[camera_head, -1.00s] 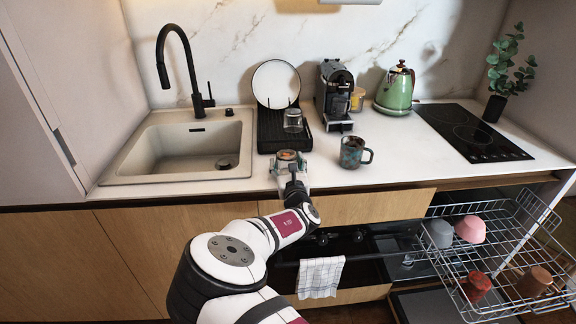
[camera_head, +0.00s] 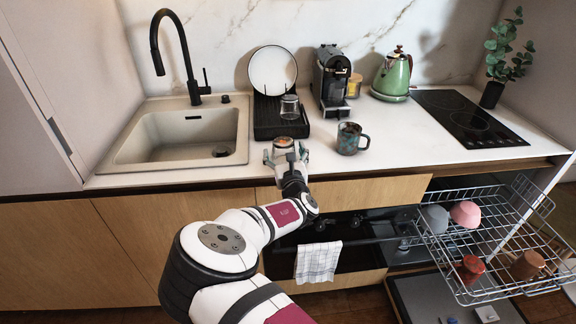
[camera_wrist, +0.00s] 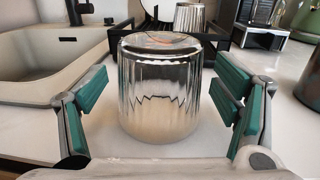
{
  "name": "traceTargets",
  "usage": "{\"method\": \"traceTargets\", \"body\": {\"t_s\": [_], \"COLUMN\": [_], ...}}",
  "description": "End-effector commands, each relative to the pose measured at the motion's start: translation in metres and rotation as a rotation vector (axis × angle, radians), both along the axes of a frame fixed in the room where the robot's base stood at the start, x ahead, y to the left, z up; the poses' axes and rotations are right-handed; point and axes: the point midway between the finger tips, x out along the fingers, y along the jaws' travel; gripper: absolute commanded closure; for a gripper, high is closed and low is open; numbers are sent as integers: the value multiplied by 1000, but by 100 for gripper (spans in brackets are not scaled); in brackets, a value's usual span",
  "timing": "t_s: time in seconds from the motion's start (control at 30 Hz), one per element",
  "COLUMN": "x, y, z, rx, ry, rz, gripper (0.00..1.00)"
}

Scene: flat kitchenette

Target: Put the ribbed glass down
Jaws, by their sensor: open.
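The ribbed glass (camera_wrist: 160,88) stands upside down on the white counter in the wrist view, its closed base up. In the head view the glass (camera_head: 284,143) shows at the counter's front edge, in front of the black drying rack, partly hidden by my gripper. My gripper (camera_wrist: 160,115) is open around the glass, with a green-padded finger on each side and a visible gap to each. It also shows in the head view (camera_head: 286,157).
A black drying rack (camera_head: 266,128) behind holds a white plate (camera_head: 272,70) and another glass (camera_head: 289,107). A sink (camera_head: 130,160) is to the left. A patterned mug (camera_head: 351,139) stands to the right. The dishwasher rack (camera_head: 470,285) is pulled out at lower right.

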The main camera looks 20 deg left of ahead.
Motion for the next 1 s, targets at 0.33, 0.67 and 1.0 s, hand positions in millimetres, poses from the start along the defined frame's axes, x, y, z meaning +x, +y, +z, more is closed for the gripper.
{"method": "traceTargets", "body": {"t_s": [0.33,0.67,1.0], "x": [-55,-85,-84], "y": [-40,-61,-67], "z": [0,0,1], "rx": [-3,-1,11], "ry": [0,-1,14], "rz": [-2,-2,-16], "gripper": [18,18,18]}}
